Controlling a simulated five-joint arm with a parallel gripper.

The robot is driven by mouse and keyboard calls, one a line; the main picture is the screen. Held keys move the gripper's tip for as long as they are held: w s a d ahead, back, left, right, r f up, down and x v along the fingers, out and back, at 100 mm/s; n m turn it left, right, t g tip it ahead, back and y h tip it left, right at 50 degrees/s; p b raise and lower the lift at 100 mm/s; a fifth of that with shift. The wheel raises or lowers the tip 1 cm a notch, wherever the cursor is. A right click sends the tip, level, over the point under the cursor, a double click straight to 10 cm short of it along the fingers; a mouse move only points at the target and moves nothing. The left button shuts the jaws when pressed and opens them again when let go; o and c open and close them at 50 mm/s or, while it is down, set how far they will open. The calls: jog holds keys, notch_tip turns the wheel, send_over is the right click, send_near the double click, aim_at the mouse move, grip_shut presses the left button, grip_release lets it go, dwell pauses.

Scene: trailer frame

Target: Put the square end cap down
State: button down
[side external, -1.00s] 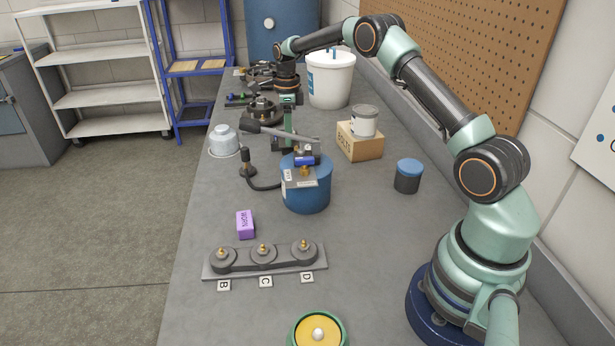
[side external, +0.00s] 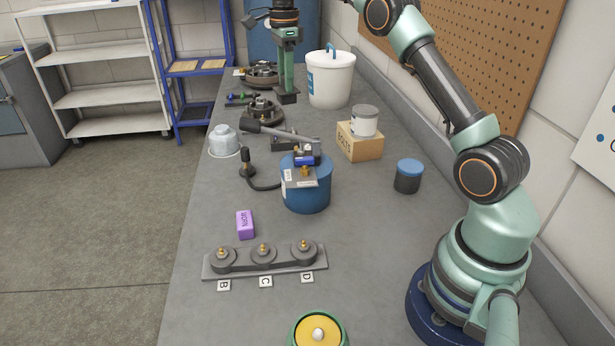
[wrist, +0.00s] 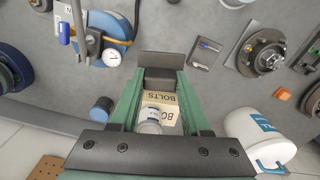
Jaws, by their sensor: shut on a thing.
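My gripper (side external: 287,88) hangs pointing down above the far part of the bench, left of the white bucket. In the wrist view its two green fingers (wrist: 160,78) are closed on a dark grey square piece, which I take for the square end cap (wrist: 160,60). The same dark piece shows at the gripper's lower end in the side view (side external: 288,98). It appears to be held clear of the bench top. The face of the cap turned away from the wrist camera is hidden.
The white bucket (side external: 331,80) stands right of the gripper. A bolts box (side external: 359,142) with a can (side external: 364,120) on top is nearer. A blue drum (side external: 306,190) and a dark disc hub (side external: 262,112) stand on the bench (side external: 375,240). Bare bench lies around the blue-lidded jar (side external: 408,178).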

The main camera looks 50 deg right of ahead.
jog(key=s+a+f+n, duration=0.1)
jog(key=s+a+n, duration=0.5)
jog(key=n, duration=0.6)
jog(key=s+a+n, duration=0.4)
jog(key=s+n, duration=0.5)
jog(key=n, duration=0.3)
jog(key=s+a+m, duration=0.3)
jog(key=a+m, duration=0.1)
jog(key=a, duration=1.2)
jog(key=s+a+m, duration=0.4)
jog(key=a+m, duration=0.1)
jog(key=a, duration=1)
jog(key=f, duration=1.9)
jog(key=shift+w+a+f, duration=0.1)
jog(key=shift+w+f, duration=0.1)
jog(key=shift+f, duration=0.15)
jog(key=shift+c, duration=1.8)
grip_release()
